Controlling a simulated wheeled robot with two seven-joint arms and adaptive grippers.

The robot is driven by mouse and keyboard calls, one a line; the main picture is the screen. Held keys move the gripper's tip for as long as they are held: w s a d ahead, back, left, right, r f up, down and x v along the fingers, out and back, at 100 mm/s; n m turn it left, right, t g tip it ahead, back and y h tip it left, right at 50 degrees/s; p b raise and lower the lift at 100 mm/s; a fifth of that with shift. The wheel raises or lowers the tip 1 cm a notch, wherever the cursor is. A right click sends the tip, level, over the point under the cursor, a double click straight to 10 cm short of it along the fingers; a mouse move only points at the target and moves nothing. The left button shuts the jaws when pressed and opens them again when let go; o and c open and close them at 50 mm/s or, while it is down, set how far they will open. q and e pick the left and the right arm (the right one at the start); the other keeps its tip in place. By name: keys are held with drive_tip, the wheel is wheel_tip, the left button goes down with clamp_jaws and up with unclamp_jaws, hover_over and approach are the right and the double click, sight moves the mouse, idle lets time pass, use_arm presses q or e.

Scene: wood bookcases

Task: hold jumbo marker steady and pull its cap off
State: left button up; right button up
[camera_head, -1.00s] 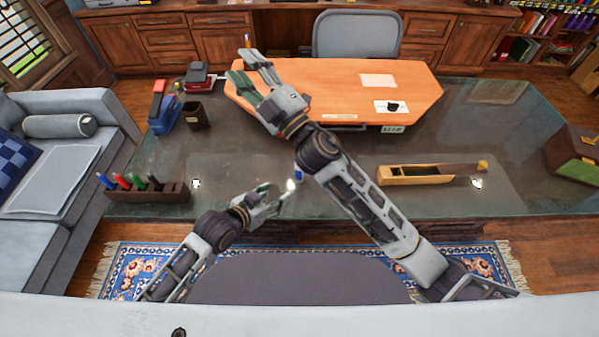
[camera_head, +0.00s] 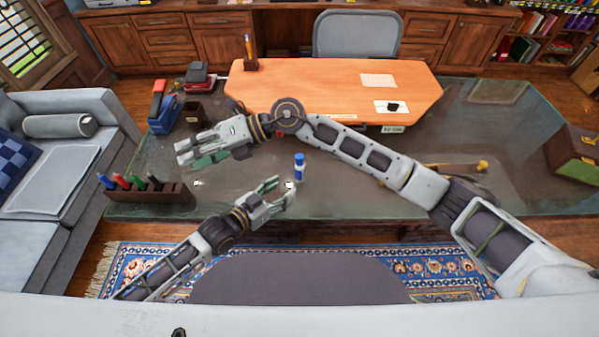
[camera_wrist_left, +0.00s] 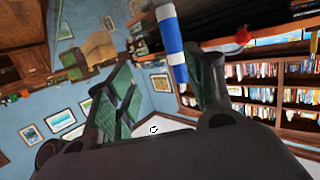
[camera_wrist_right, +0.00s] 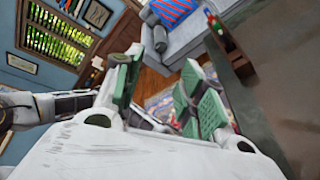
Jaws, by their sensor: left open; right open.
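The jumbo marker (camera_head: 299,172), blue with white bands, stands upright on the glass-topped desk. My left gripper (camera_head: 284,191) is open just to the left of and nearer than the marker, its fingers pointing towards it. My right gripper (camera_head: 184,156) is open and empty above the desk, left of the marker and pointing left. The right wrist view shows its spread fingers (camera_wrist_right: 165,95) with no jumbo marker between them.
A dark rack (camera_head: 150,190) of coloured markers stands at the desk's left. A dark cup (camera_head: 193,112) and a blue stapler-like item (camera_head: 164,115) stand behind it. My right arm crosses over the desk, partly covering a wooden tray (camera_head: 450,168).

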use_arm(q)
drive_tip(key=shift+w+a+t+h, duration=0.1)
drive_tip(key=shift+a+t+h, duration=0.2)
drive_tip(key=shift+h, duration=0.1)
use_arm(e)
drive_tip(key=w+d+f+n+h, duration=0.2)
drive_tip(key=w+d+f+h, duration=0.15)
drive_tip(key=f, duration=0.25)
use_arm(q)
drive_tip(key=shift+a+r+h, duration=0.1)
drive_tip(key=shift+a+h, duration=0.2)
drive_tip(key=shift+w+a+r+m+t, duration=0.1)
drive_tip(key=shift+a+m+t, duration=0.1)
drive_tip(key=shift+a, duration=0.15)
drive_tip(key=shift+w+a+m+t, duration=0.1)
drive_tip(key=shift+a+t, duration=0.1)
drive_tip(key=shift+a, duration=0.1)
drive_tip(key=shift+a+r+h, duration=0.1)
drive_tip(key=shift+a+h, duration=0.5)
use_arm(e)
drive_tip(key=t+h, duration=0.3)
drive_tip(key=h, duration=0.8)
hover_over(299, 156)
drive_tip(key=shift+m, duration=0.4)
wheel_tip(299, 156, down, 4)
drive_tip(key=shift+d+f, duration=0.15)
drive_tip(key=shift+f, duration=0.1)
use_arm(q)
drive_tip(key=shift+w+d, duration=0.1)
drive_tip(key=shift+w, duration=0.05)
